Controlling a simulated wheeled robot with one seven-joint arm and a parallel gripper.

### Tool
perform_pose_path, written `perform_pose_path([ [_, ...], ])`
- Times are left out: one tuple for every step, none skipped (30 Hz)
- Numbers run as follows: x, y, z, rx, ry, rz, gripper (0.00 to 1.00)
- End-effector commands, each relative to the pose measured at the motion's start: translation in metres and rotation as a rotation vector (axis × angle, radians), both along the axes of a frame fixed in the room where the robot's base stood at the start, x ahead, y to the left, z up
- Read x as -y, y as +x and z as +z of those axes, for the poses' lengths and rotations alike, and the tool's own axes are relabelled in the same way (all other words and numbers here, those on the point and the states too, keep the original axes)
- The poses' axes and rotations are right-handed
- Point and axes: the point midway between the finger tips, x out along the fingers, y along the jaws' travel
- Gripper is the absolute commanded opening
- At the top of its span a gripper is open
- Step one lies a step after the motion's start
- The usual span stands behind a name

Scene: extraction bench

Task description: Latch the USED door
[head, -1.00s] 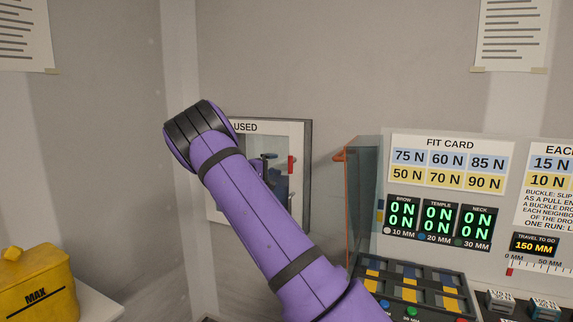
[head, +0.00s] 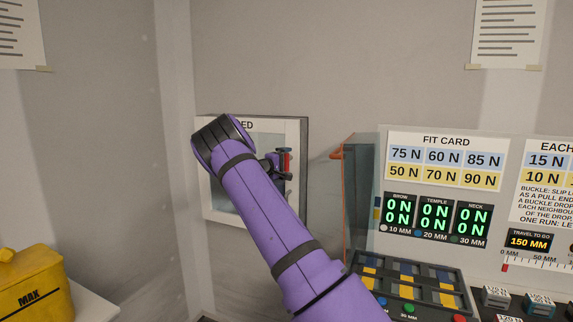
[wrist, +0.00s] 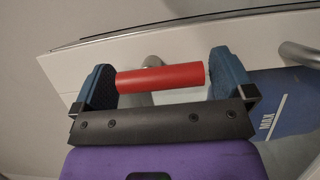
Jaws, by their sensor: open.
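The USED door (head: 297,135) is a pale framed door with a window, on the back wall left of centre. My arm covers part of it and the start of its label. Its red handle (head: 286,160) is upright at the right side of the frame. My gripper (head: 277,166) is at this handle. In the wrist view, the red handle (wrist: 160,77) lies between the blue finger pads of my open gripper (wrist: 162,68). Its ends are close to both pads; I cannot tell whether they touch. The latch itself cannot be made out.
A blue part marked MAX (wrist: 275,115) shows at right in the wrist view. A yellow bin (head: 32,285) stands at lower left. A clear pane with an orange edge (head: 338,185) and the fit card panel (head: 445,160) stand right of the door.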

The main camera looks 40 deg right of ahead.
Motion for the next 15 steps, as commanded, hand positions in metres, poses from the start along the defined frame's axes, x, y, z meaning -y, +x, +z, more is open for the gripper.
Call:
perform_pose_path([
  [0.0014, 0.0002, 0.0, 0.0, 0.0, 0.0, 1.0],
  [0.0019, 0.0003, 0.0, 0.0, 0.0, 0.001, 1.0],
  [0.0023, 0.0003, 0.0, 0.0, 0.0, 0.001, 1.0],
  [0.0024, 0.0002, 0.0001, 0.0, 0.0, 0.001, 1.0],
  [0.0024, 0.0002, 0.0, 0.0, 0.0, 0.001, 1.0],
  [0.0024, 0.0002, 0.0, 0.0, 0.0, 0.001, 1.0],
  [0.0023, 0.0002, 0.0, 0.0, 0.0, 0.001, 1.0],
  [0.0023, 0.0002, 0.0, 0.0, 0.0, 0.001, 1.0],
  [0.0023, 0.0002, 0.0, 0.0, 0.001, 0.001, 1.0],
  [0.0023, 0.0001, -0.0001, 0.0, 0.001, 0.0, 0.93],
  [0.0022, 0.0001, 0.0, 0.0, 0.001, 0.0, 0.86],
  [0.0022, 0.0001, -0.0001, 0.001, 0.001, 0.0, 0.77],
  [0.0022, 0.0001, -0.0001, 0.001, 0.001, 0.0, 0.7],
  [0.0022, 0.0001, -0.0001, 0.001, 0.001, 0.0, 0.63],
  [0.0021, 0.0001, -0.0001, 0.001, 0.001, 0.0, 0.56],
])
